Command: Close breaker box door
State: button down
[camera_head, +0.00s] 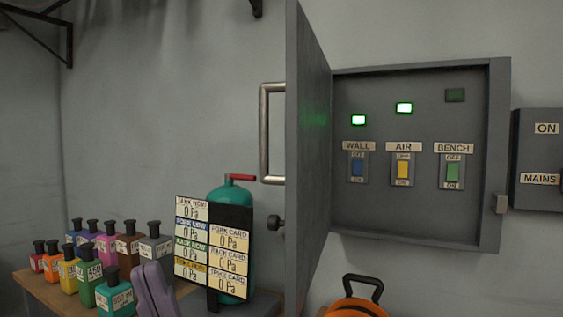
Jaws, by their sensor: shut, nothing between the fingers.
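The breaker box (420,225) is mounted on the wall at right, with its inside showing. Its grey door (307,160) stands open, hinged at the box's left side and swung out toward me, seen nearly edge-on. A metal bar handle (265,135) sticks out from the door's outer face, to the left. Inside are switches labelled WALL (357,168), AIR (403,169) and BENCH (453,172). The lights above WALL and AIR glow green; the one above BENCH is dark. My gripper is not in view.
A MAINS box (537,160) is on the wall to the right. Below left, a wooden bench (32,283) holds several coloured bottles. A teal tank (231,195) stands behind a pressure board (191,240). An orange object with a black handle (364,282) is below the box.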

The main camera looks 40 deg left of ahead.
aim_at(306, 86)
jog(key=k+j+u, duration=0.2)
jog(key=j, duration=0.3)
jog(key=j+u, duration=0.2)
jog(key=j, duration=0.35)
jog(key=i+u, duration=0.1)
jog(key=u, duration=0.45)
